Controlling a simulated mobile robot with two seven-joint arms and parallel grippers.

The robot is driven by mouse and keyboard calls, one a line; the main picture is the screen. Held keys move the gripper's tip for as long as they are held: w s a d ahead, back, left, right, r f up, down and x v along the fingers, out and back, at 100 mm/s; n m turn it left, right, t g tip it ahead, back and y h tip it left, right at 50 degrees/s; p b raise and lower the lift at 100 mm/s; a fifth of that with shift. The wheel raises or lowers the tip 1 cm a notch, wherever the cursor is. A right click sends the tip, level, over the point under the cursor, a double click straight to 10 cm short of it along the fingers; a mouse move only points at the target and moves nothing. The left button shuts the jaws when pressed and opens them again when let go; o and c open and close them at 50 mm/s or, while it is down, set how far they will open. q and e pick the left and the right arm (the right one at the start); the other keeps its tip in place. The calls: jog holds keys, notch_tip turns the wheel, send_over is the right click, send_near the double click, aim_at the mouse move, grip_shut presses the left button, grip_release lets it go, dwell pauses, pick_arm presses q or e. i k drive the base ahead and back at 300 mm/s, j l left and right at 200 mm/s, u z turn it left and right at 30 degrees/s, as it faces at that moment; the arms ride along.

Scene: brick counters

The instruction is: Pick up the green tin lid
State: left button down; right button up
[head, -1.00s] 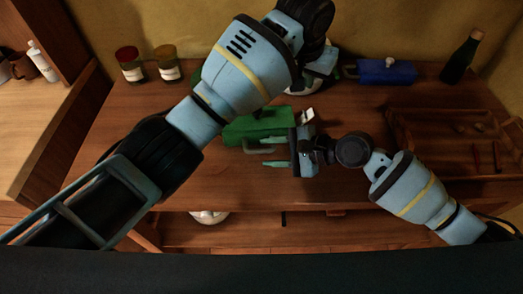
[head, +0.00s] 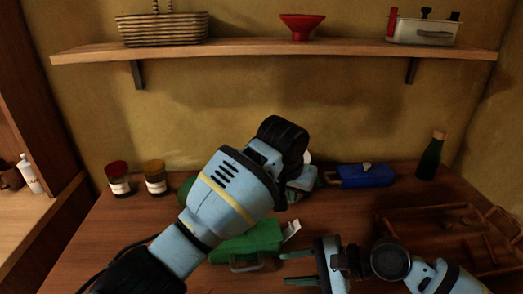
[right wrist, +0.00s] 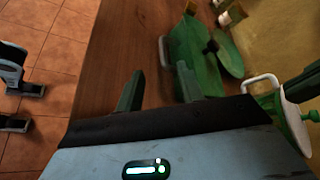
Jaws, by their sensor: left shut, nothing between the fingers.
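A green tin (head: 250,240) with a pale handle sits on the counter, partly behind my left arm; it also shows in the right wrist view (right wrist: 186,48). A flat, dark green round piece with a dark knob, which looks like a lid (right wrist: 228,58), is beside it on the wall side. Its edge shows left of my left arm in the head view (head: 187,186). My right gripper (head: 298,268) is open and empty, fingers pointing left, just in front of the tin. My left gripper (head: 303,178) is shut and empty behind the tin, its fingertips mostly hidden.
Two jars (head: 118,180) stand at the back left. A blue tin (head: 366,176) and a dark bottle (head: 431,157) stand at the back right. A wooden divided tray (head: 385,216) takes the right side. A wall shelf (head: 270,50) hangs above.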

aim_at(243, 230)
jog(key=k, duration=1)
